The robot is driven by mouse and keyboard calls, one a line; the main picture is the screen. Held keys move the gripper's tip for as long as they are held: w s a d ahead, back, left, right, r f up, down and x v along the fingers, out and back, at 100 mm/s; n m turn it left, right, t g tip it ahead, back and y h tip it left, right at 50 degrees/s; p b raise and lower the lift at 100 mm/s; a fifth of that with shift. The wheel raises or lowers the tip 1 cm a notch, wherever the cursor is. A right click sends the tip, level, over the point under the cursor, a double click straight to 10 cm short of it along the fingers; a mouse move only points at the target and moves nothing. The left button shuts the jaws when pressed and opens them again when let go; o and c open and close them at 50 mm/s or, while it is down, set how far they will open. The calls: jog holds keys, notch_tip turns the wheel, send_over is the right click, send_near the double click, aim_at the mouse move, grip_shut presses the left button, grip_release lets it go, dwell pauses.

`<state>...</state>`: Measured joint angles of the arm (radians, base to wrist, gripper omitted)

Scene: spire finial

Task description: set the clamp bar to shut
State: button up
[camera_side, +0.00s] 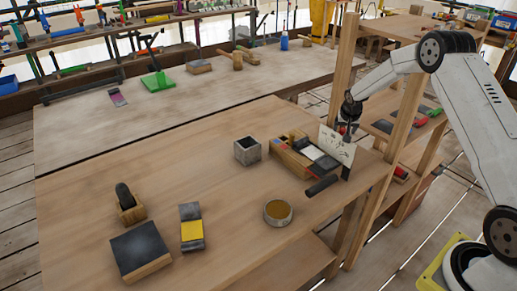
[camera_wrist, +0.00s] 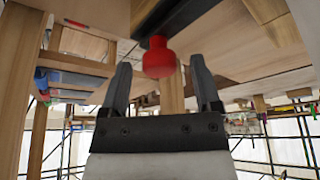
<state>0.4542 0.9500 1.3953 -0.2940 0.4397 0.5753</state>
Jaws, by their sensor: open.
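A red knob (camera_wrist: 159,58) sits at the end of a dark bar (camera_wrist: 172,18) in the wrist view; I take this bar to be the clamp bar. My gripper (camera_wrist: 161,75) is open, with one finger on each side of the knob's line. The knob appears just beyond the fingertips, and no contact shows. In the side view my gripper (camera_side: 347,125) is at the wooden post, above the upper edge of a white marked panel (camera_side: 336,147). The bar is hard to make out there, and small red and dark parts show near the fingers.
A wooden post (camera_side: 345,60) and a second post (camera_side: 408,115) stand close to my arm. On the table are a grey open box (camera_side: 247,150), a wooden block tray (camera_side: 290,157), a round tin (camera_side: 278,212) and a dark cylinder (camera_side: 322,185). The table's middle is clear.

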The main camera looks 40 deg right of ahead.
jog(key=shift+f, duration=0.15)
grip_shut()
dwell(1.4)
